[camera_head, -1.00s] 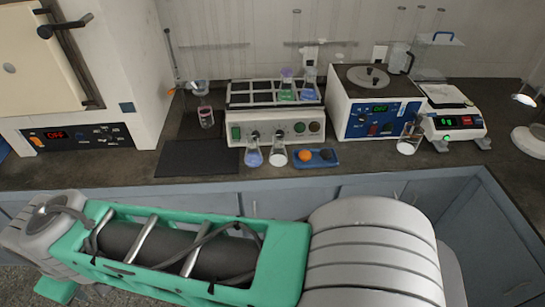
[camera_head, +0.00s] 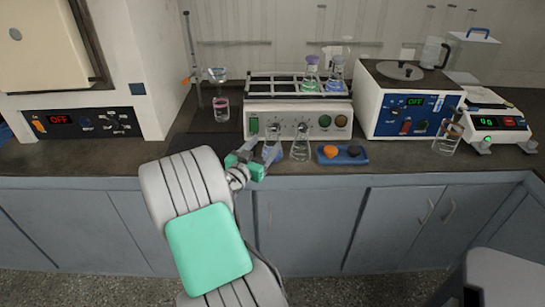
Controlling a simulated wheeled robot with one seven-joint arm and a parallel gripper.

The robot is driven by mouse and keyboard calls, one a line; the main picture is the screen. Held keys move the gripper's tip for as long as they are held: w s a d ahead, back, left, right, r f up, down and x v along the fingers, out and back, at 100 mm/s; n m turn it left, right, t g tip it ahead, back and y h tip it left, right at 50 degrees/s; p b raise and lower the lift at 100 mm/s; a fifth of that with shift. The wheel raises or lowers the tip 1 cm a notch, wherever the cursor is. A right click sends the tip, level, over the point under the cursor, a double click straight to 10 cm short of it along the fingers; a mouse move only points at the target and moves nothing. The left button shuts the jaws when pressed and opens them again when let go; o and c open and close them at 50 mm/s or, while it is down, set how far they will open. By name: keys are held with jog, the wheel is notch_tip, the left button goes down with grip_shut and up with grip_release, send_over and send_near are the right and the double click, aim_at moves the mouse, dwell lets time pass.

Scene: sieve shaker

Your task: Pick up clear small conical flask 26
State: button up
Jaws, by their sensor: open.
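Two small conical flasks stand side by side on the bench in front of the shaker. The right one (camera_head: 300,147) looks clear, with little or nothing in it. The left one (camera_head: 272,148) has blue at its base and is partly hidden by my gripper. No number is legible, so I cannot tell which is flask 26. My gripper (camera_head: 259,161) is open, at the bench's front edge just left of the two flasks, with nothing seen between its fingers.
A blue tray (camera_head: 342,160) with an orange and a dark piece lies right of the flasks. The shaker (camera_head: 290,124) stands behind, with a rack (camera_head: 298,83) holding flasks. A beaker with pink liquid (camera_head: 221,110) stands left. The balance (camera_head: 497,125) is far right.

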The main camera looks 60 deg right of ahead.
aim_at(269, 138)
jog(key=d, duration=0.4)
jog(key=d+p, duration=0.1)
jog(key=d, duration=0.1)
jog(key=shift+d+r, duration=0.2)
jog(key=shift+r, duration=0.05)
jog(key=shift+c, duration=0.4)
grip_shut()
